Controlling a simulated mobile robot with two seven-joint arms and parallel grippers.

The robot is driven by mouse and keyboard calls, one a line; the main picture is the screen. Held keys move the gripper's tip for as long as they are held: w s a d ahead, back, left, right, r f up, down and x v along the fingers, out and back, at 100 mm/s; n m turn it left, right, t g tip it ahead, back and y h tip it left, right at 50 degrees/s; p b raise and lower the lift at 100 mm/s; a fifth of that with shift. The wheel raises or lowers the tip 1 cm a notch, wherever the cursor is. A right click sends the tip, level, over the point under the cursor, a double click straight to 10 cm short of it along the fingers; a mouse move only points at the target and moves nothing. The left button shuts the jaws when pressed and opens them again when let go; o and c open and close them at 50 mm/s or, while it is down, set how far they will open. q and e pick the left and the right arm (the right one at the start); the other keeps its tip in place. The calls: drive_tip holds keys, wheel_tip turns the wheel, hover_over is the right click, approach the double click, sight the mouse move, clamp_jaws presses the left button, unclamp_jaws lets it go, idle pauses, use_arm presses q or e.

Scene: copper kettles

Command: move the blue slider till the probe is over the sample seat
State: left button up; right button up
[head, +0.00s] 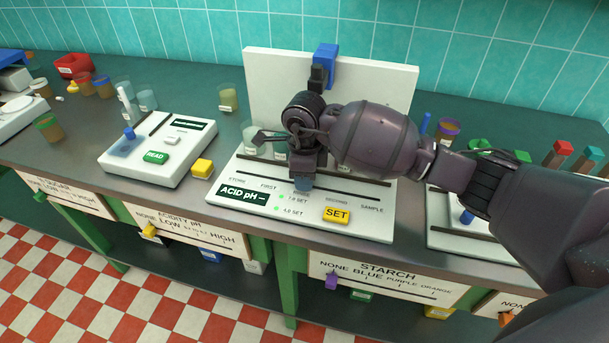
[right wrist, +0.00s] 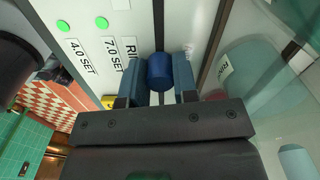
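The blue slider (right wrist: 158,72) is a round blue knob on the slot of the white pH unit (head: 262,215). In the right wrist view my right gripper (right wrist: 158,92) has one finger against each side of it. The slider is beside a partly covered label starting "RIN". In the head view my right gripper (head: 303,178) is low over the slot, between the FIRST and SECOND labels. A blue carriage (head: 325,56) is on the upright back panel; the probe's lower end is hidden behind my gripper. The SAMPLE label (head: 372,208) is farther right; my arm hides the seat. My left gripper is out of view.
Clear beakers (head: 250,135) stand behind the slot, left of my gripper. A yellow SET button (head: 337,215) is on the unit's front. Another instrument with a green READ button (head: 156,157) and a yellow block (head: 202,168) are to the left. More coloured containers (head: 448,128) stand at right.

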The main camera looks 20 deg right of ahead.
sight(375, 199)
clamp_jaws()
drive_tip(key=shift+s+d+r, duration=0.1)
drive_tip(key=shift+s+d, duration=0.2)
drive_tip(key=shift+d, duration=0.2)
drive_tip(key=s+d+p, duration=0.1)
drive_tip(key=s+d, duration=0.1)
drive_tip(key=d, duration=0.2)
drive_tip(key=s+d+p, duration=0.1)
drive_tip(key=s+d, duration=0.2)
drive_tip(key=s+d+p, duration=0.1)
drive_tip(key=s+d, duration=0.2)
drive_tip(key=d, duration=0.1)
drive_tip(key=shift+d, duration=0.55)
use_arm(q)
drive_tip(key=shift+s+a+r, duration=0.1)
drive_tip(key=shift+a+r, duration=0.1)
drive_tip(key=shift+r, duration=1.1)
use_arm(e)
drive_tip(key=shift+s, duration=0.1)
drive_tip(key=shift+o, duration=0.4)
unclamp_jaws()
drive_tip(key=shift+d, duration=0.1)
drive_tip(key=o, duration=0.5)
drive_tip(key=shift+s+d, duration=0.1)
drive_tip(key=shift+c, duration=0.2)
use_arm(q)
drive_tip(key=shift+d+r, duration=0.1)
